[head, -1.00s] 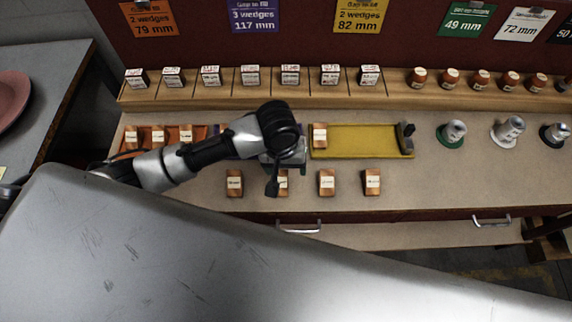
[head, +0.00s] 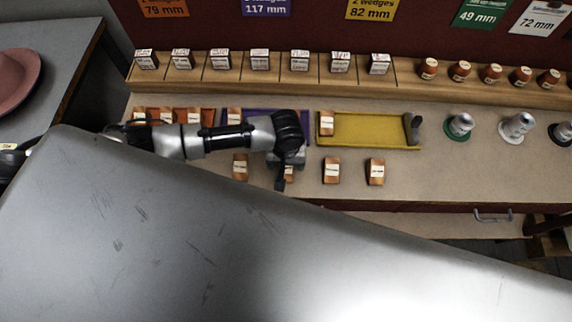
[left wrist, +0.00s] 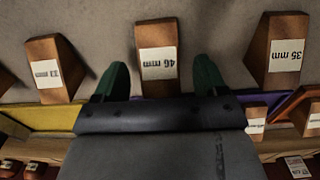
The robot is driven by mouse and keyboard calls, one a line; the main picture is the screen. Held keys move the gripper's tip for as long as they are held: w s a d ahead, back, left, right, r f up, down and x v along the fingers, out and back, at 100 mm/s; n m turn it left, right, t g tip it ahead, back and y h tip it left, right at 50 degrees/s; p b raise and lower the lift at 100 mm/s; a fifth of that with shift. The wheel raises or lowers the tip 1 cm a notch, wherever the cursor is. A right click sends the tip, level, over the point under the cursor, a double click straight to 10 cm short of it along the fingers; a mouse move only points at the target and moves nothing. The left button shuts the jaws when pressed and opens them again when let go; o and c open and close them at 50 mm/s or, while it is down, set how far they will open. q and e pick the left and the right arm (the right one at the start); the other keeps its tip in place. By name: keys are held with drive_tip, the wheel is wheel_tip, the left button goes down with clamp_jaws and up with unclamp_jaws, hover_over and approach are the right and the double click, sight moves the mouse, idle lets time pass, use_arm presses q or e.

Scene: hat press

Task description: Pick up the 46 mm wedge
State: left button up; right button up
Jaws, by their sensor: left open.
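The 46 mm wedge (left wrist: 158,60) is a brown wooden block with a white label. In the left wrist view it stands on the bench between the two dark green fingers of my left gripper (left wrist: 160,80). There is a gap on both sides, so the fingers are open and do not hold it. In the head view my left gripper (head: 284,175) is over the front row of wedges and partly hides the 46 mm wedge (head: 289,173). My right gripper is in neither view.
In the left wrist view the 33 mm wedge (left wrist: 52,68) stands left and the 35 mm wedge (left wrist: 276,52) right. A yellow tray (head: 370,130) and a purple tray (head: 262,113) lie behind the row. Spools (head: 459,127) stand to the right.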

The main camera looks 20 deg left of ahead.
use_arm(q)
drive_tip(key=shift+f, duration=0.4)
drive_tip(key=shift+c, duration=0.4)
drive_tip(key=c, duration=0.9)
